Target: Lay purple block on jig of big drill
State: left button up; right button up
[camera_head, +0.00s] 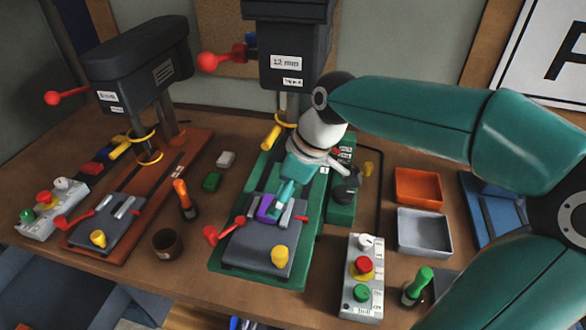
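The purple block (267,208) is on the grey jig (258,245) of the big drill (290,45), the one labelled 12 mm on a green base. It sits between the light metal jaws of the jig, partly hidden by my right gripper. My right gripper (280,203) comes down from the right, with its teal fingers at the block. The fingers overlap in this view, so whether they grip the block is unclear. My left gripper is not in view.
A smaller drill (140,60) with its own jig (108,222) stands at left. A control box (362,285), an orange tray (418,187) and a grey tray (424,231) are at right. A brown cup (167,244) and an orange-handled tool (184,198) stand between the drills.

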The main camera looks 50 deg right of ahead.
jog(key=v, duration=0.8)
dwell(0.6)
